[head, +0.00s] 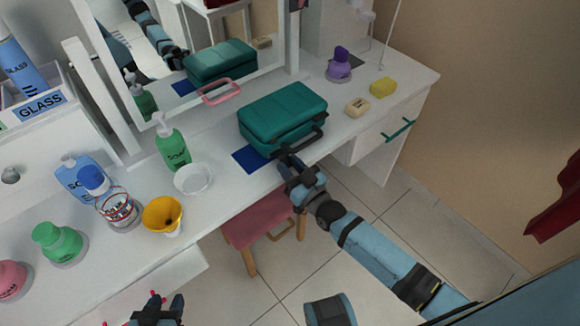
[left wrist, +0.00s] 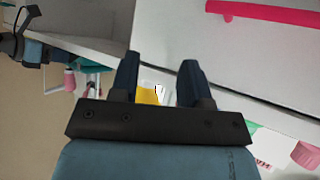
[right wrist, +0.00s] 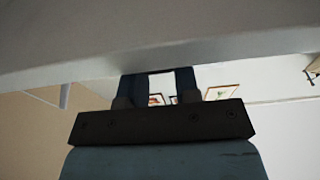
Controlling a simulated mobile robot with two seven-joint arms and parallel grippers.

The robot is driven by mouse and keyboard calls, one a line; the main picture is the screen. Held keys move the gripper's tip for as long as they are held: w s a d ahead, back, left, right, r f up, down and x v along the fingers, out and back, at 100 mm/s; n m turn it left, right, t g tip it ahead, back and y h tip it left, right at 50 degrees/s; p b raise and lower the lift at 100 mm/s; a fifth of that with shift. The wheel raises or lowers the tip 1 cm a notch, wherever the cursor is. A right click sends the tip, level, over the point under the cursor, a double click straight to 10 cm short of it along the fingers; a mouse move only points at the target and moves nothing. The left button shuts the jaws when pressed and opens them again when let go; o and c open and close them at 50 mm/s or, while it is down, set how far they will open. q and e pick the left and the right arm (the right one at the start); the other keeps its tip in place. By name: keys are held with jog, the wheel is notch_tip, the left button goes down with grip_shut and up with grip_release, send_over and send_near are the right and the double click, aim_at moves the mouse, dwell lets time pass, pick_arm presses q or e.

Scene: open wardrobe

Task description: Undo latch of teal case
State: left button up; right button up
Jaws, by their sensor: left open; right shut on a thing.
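The teal case (head: 280,112) lies closed on the white dressing table, with a dark handle (head: 311,139) along its front, towards the table's front edge. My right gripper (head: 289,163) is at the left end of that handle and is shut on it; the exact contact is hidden. I cannot make out the latch. In the right wrist view the right fingers (right wrist: 158,85) are under a pale surface and the case does not show. My left gripper (head: 160,302) is open and empty at the bottom left, well away from the case; its fingers (left wrist: 158,82) also show in the left wrist view.
A blue mat (head: 250,159) lies left of the case. A green soap bottle (head: 172,144), white bowl (head: 194,179), yellow funnel (head: 163,214) and several bottles stand further left. A yellow block (head: 383,88) and purple bottle (head: 340,62) are to the right. A pink stool (head: 262,213) stands below. A mirror is behind.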

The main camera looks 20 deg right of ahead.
jog(key=o, duration=0.6)
jog(key=shift+o, duration=0.2)
jog(key=v, duration=1.3)
jog(key=shift+s, duration=0.35)
jog(key=shift+f, duration=0.1)
